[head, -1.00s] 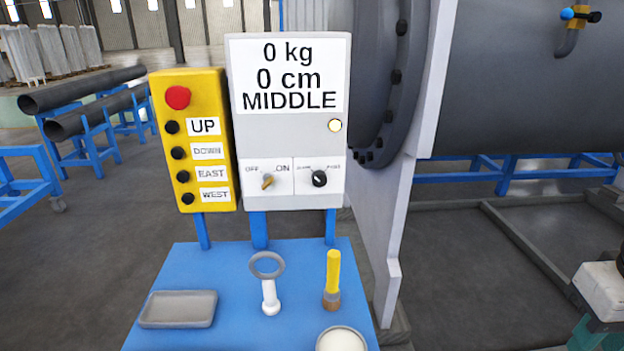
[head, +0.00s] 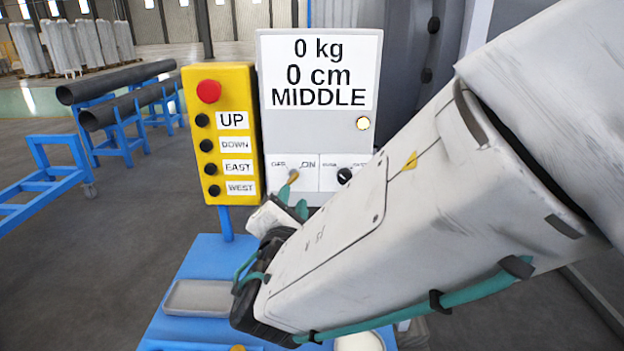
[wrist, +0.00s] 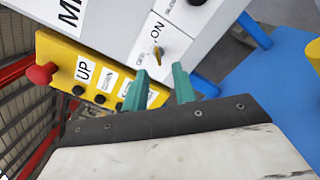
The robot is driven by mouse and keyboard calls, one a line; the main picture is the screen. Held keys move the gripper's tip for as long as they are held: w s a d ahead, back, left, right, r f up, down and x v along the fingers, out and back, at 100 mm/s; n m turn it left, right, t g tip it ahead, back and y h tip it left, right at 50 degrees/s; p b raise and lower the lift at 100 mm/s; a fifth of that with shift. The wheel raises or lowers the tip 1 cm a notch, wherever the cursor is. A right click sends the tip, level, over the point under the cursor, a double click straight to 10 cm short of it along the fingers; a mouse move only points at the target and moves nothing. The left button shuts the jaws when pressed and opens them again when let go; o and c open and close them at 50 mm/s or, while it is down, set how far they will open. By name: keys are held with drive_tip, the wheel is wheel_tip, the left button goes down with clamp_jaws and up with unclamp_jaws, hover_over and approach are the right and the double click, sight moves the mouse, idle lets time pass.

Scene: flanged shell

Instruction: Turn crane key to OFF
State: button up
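The crane key (head: 293,176) is a small brass-coloured handle on the grey control box (head: 275,130), between the OFF and ON labels. It slants, with its upper end toward the ON side. In the wrist view the key (wrist: 158,60) lies just past and between my green fingertips. My gripper (head: 294,200) is open and reaches up to the box from below right; in the wrist view my gripper (wrist: 161,72) holds nothing. I cannot tell whether a finger touches the key. The box display reads 0 kg, 0 cm, MIDDLE.
A second black knob (head: 344,175) sits right of the key, close to my arm. A yellow button box (head: 222,135) with a red button (head: 209,91) stands left of the control box. A grey tray (head: 199,297) lies on the blue table (head: 208,255) below.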

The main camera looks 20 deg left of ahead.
sight(292, 182)
drive_tip(key=x, duration=0.7)
drive_tip(key=shift+w+a, duration=0.2)
drive_tip(key=shift+a, duration=0.15)
clamp_jaws()
